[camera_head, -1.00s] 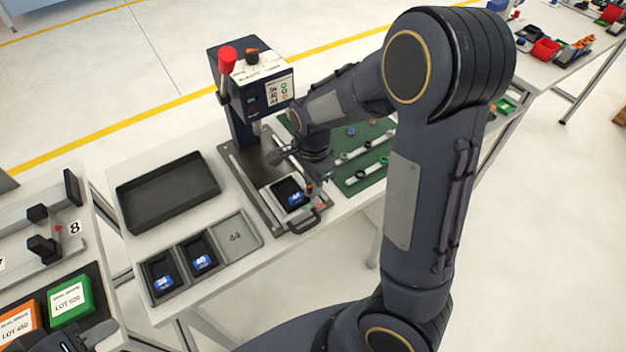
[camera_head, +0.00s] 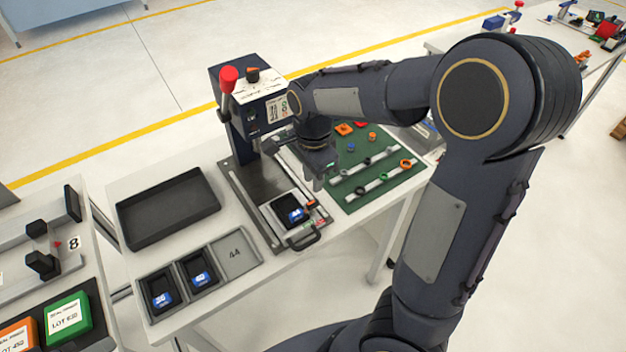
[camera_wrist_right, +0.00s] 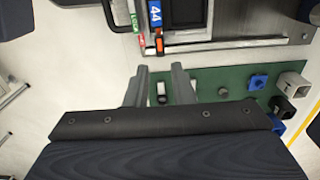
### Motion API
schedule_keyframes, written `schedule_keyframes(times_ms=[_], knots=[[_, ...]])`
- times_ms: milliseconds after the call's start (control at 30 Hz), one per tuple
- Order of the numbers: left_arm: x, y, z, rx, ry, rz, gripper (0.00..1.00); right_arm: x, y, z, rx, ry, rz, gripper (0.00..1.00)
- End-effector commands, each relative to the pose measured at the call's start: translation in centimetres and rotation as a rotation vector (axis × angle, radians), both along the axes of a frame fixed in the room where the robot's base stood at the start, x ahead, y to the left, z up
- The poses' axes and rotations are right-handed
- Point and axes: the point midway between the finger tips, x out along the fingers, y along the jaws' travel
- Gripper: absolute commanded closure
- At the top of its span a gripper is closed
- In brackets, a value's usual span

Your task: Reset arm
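My right arm comes in from the lower right of the head view and bends over the workbench. Its right gripper (camera_head: 318,180) points down beside the press, above the gap between the press base and the green mat. In the right wrist view the two fingers (camera_wrist_right: 160,84) stand apart with nothing held between them, over the edge of the green mat. A black part with a blue label (camera_head: 292,212) sits in the press fixture, left of and apart from the gripper. My left gripper is not in view.
The press (camera_head: 246,110) with a red knob stands behind the fixture. The green mat (camera_head: 345,200) holds rails with rings. Green and orange lot boxes (camera_head: 67,318) are at lower left.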

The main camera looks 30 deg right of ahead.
Motion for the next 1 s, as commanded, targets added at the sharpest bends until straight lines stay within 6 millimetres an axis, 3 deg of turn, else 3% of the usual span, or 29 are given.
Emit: schedule_keyframes(times_ms=[467,567,733,900,1000], knots=[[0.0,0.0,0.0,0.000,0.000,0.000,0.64,-0.7,0.0,0.3,0.031,-0.012,0.039,0.78],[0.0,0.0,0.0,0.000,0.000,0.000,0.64,-2.5,0.1,1.2,0.105,-0.056,0.157,0.78],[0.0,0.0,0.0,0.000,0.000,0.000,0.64,-7.9,1.0,3.8,0.225,-0.253,0.527,0.78],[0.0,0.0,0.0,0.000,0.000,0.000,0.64,-13.2,2.4,5.4,0.163,-0.485,0.923,0.78],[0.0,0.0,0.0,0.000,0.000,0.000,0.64,-15.4,3.2,5.5,0.077,-0.571,1.103,0.78]])
